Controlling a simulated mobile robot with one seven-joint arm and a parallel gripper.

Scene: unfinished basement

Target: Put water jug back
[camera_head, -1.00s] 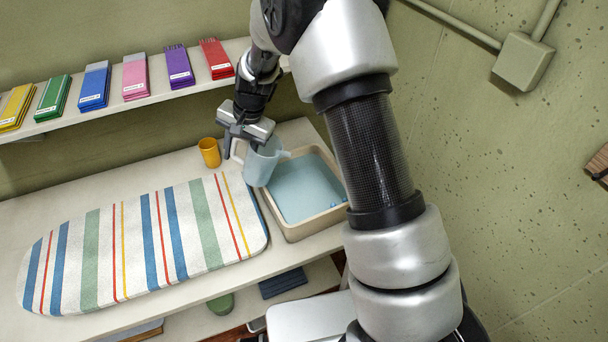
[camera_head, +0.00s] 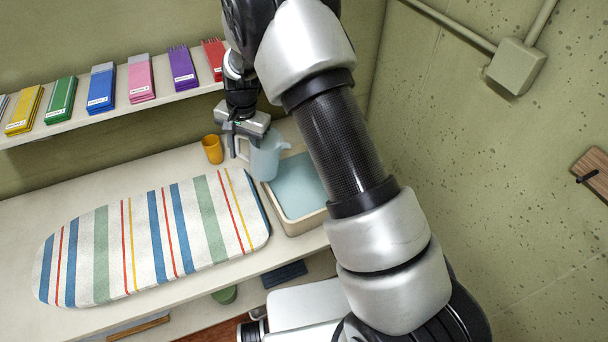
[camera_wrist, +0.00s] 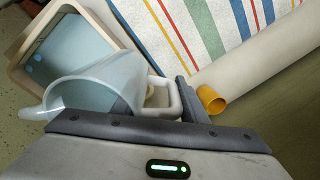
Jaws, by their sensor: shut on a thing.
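The water jug (camera_head: 266,156) is translucent pale blue with a white handle. It looks upright, at the left edge of the basin in the head view. My gripper (camera_head: 238,150) is shut on the jug's handle from above. In the wrist view the jug (camera_wrist: 105,82) fills the left middle, its spout to the left, and the handle (camera_wrist: 163,97) lies at my gripper's finger (camera_wrist: 190,105). I cannot tell whether the jug's base touches the table.
A beige basin (camera_head: 306,226) with a pale blue inside stands right of the jug. A yellow cup (camera_head: 212,149) is close on the left. A striped ironing board (camera_head: 150,240) covers the table's (camera_head: 20,212) front. A shelf (camera_head: 100,115) with coloured packs runs above.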

